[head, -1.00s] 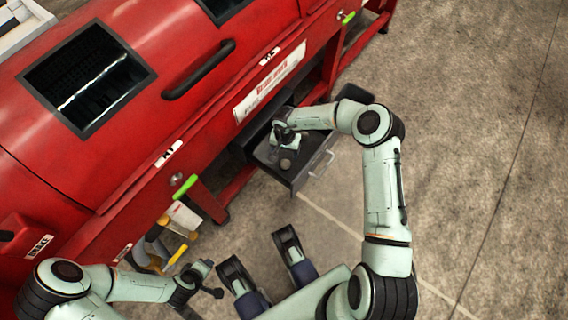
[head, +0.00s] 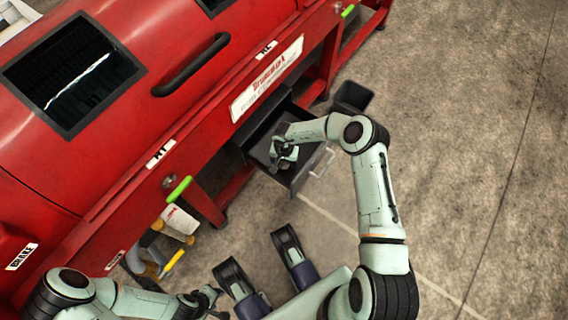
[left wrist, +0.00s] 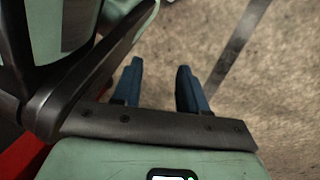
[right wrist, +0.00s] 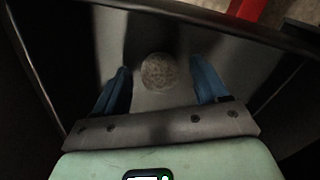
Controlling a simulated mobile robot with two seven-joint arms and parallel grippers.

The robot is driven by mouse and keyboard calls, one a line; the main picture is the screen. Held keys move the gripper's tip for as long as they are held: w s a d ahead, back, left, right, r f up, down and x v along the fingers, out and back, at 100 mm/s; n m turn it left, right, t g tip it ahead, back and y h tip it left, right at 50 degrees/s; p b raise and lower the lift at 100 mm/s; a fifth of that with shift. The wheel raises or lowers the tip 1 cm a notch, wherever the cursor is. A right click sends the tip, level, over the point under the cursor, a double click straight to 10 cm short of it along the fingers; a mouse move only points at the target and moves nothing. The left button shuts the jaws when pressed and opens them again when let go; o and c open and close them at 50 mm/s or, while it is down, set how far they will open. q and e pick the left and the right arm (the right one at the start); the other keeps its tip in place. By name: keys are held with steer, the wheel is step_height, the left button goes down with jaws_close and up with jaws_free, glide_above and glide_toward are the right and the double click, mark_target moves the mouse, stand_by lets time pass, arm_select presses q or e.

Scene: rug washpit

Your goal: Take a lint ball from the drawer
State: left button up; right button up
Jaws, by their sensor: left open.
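The dark drawer (head: 309,168) is pulled out from under the red machine. A round, greyish lint ball (right wrist: 159,72) lies on the drawer floor in the right wrist view. My right gripper (head: 283,160) is inside the drawer in the head view, where it hides the ball. In the right wrist view its blue fingers (right wrist: 162,84) are open, one on each side of the ball, with gaps between. My left gripper (head: 213,299) is low in the head view, away from the drawer. In the left wrist view its fingers (left wrist: 157,85) are apart with nothing between them, above the floor.
The red machine (head: 130,150) fills the left, with a green-handled valve (head: 179,189) near the drawer. A dark bin (head: 352,97) stands beyond the drawer. Bottles (head: 176,222) sit under the machine. The concrete floor at right is clear.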

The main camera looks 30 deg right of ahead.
steer(key=c, duration=1)
